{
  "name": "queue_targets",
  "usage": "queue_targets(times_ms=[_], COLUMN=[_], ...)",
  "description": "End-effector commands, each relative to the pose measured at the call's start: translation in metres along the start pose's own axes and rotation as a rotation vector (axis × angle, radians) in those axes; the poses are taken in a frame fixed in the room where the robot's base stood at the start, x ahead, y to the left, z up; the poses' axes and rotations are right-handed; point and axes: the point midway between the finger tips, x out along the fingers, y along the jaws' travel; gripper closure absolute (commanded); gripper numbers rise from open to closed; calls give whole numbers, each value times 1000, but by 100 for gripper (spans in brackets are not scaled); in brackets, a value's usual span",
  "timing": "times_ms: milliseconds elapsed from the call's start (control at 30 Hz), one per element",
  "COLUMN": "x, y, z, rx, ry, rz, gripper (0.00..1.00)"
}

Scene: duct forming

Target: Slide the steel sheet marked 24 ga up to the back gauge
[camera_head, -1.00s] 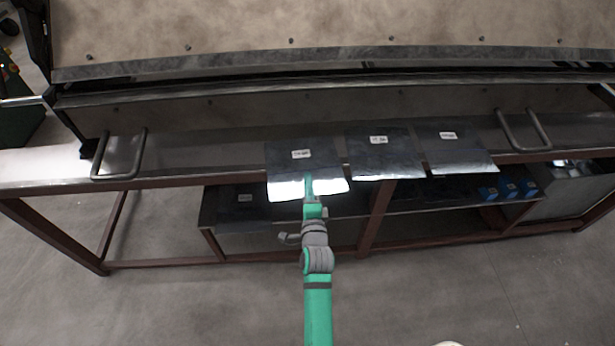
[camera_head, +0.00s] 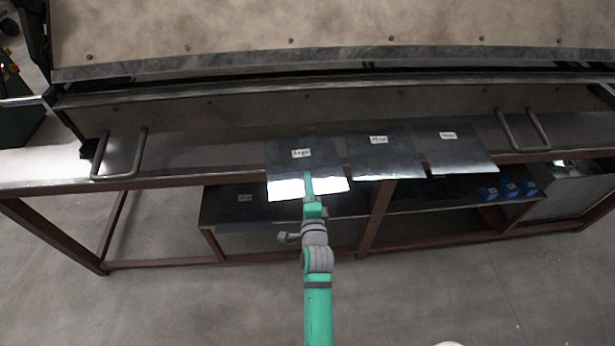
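Three steel sheets with small white labels lie side by side on the machine's front bed, their near edges overhanging it. The left sheet (camera_head: 288,172), the middle sheet (camera_head: 378,160) and the right sheet (camera_head: 458,158) each carry a label too small to read surely, so I cannot tell which is 24 ga. My gripper (camera_head: 308,182) is at the near edge of the left sheet, over or against its bright front part. Its fingers are too small to show whether they are open or shut. I cannot pick out the back gauge; the dark slot behind the bed hides what lies beyond.
A bent metal handle (camera_head: 140,155) stands on the bed at left and another (camera_head: 540,130) at right. The long clamping beam (camera_head: 250,95) crosses behind the sheets. A lower shelf (camera_head: 430,205) holds several blue boxes (camera_head: 510,189).

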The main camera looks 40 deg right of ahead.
Motion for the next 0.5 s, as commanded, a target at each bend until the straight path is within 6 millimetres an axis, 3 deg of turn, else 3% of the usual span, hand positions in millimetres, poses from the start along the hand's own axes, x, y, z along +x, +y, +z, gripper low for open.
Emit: queue_targets(times_ms=[300,500], x=[-1,-18], y=[-9,-8], z=[0,0], rx=[-1,-1], ry=[1,1], rz=[-3,-2], gripper=[100,100])
